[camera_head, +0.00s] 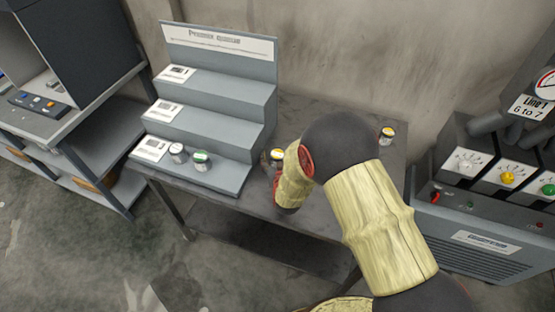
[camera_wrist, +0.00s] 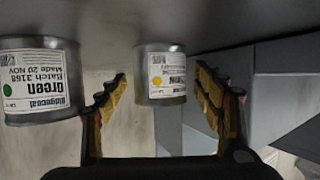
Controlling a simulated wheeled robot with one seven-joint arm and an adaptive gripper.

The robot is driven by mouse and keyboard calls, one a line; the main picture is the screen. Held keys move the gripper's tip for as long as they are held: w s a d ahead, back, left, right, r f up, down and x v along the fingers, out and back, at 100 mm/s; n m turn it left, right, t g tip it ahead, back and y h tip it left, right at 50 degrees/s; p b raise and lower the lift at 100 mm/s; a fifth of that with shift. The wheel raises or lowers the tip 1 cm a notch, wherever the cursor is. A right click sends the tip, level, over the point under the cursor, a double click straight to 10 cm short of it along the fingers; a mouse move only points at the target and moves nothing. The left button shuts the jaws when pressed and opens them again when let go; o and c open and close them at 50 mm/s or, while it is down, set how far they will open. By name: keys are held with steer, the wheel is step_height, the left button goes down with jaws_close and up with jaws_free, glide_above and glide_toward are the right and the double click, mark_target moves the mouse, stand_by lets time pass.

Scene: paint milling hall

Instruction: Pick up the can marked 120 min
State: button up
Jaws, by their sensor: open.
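In the wrist view, which looks upside down, a grey can with a yellow dot (camera_wrist: 160,88) stands ahead between the two fingers of my gripper (camera_wrist: 161,76). My gripper is open, with gaps on both sides of the can. A larger-looking can labelled Green, batch 3168, with a green dot (camera_wrist: 40,95), is outside the left finger. In the head view, a can with a yellow mark (camera_head: 277,154) shows beside my arm, which hides most of the gripper. No marking of 120 min is readable on any can.
A grey stepped rack (camera_head: 225,128) with label cards stands on the table (camera_head: 320,118). Its lowest step holds a white-lidded can (camera_head: 178,152) and a green-lidded can (camera_head: 201,160). Another yellow-marked can (camera_head: 387,134) is at the table's back right. A gauge console (camera_head: 485,215) stands to the right.

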steer(key=shift+c, duration=0.9)
steer(key=c, duration=1.1)
steer(key=shift+r, duration=0.1)
steer(key=shift+c, duration=0.6)
